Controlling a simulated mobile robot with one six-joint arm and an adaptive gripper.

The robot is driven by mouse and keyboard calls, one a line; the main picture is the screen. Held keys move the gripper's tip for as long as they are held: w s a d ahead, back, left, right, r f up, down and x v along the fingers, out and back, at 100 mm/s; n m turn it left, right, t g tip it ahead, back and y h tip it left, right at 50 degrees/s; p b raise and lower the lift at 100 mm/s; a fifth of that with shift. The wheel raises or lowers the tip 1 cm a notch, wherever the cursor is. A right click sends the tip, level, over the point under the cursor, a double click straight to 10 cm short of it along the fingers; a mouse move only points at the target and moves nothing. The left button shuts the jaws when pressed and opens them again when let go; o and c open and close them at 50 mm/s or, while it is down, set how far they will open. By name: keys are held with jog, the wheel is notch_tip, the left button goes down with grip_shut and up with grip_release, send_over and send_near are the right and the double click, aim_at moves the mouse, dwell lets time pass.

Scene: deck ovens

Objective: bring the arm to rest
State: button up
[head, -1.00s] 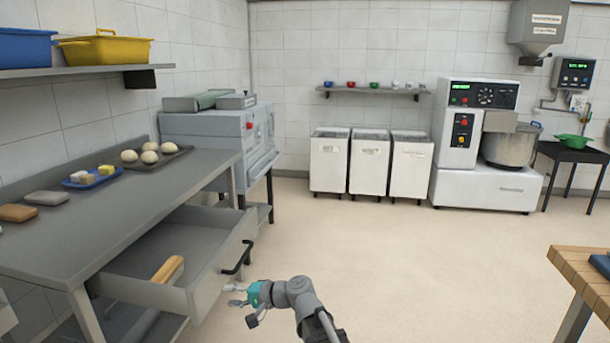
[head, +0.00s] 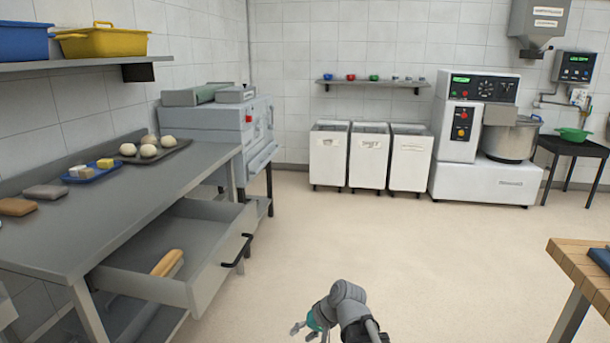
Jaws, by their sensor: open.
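My gripper (head: 303,332) is at the bottom of the head view, low over the open floor. Its fingers are spread and nothing shows between them. It is to the right of the open drawer (head: 208,290) and apart from its black handle (head: 237,251). My arm bends down in front of the camera, and its lower part runs out of the picture.
The drawer stands pulled out of the steel table (head: 120,212), with a wooden-handled object (head: 167,262) in it. A wooden-topped table (head: 572,277) stands at the right edge. The floor (head: 400,250) between is clear, back to the white bins (head: 367,158) and mixer (head: 475,140).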

jog(key=s+d+f+g+h+p, duration=0.1)
jog(key=s+d+h, duration=0.2)
jog(key=d, duration=0.6)
jog(key=s+d+f+g+h, duration=0.1)
jog(key=s+d+h, duration=0.3)
jog(key=d, duration=0.5)
notch_tip(320, 180, up, 26)
jog(key=p, duration=2.6)
jog(key=shift+w+a+r+p, duration=0.2)
jog(key=shift+r+p, duration=0.05)
jog(key=shift+p, duration=0.15)
jog(key=shift+a, duration=0.15)
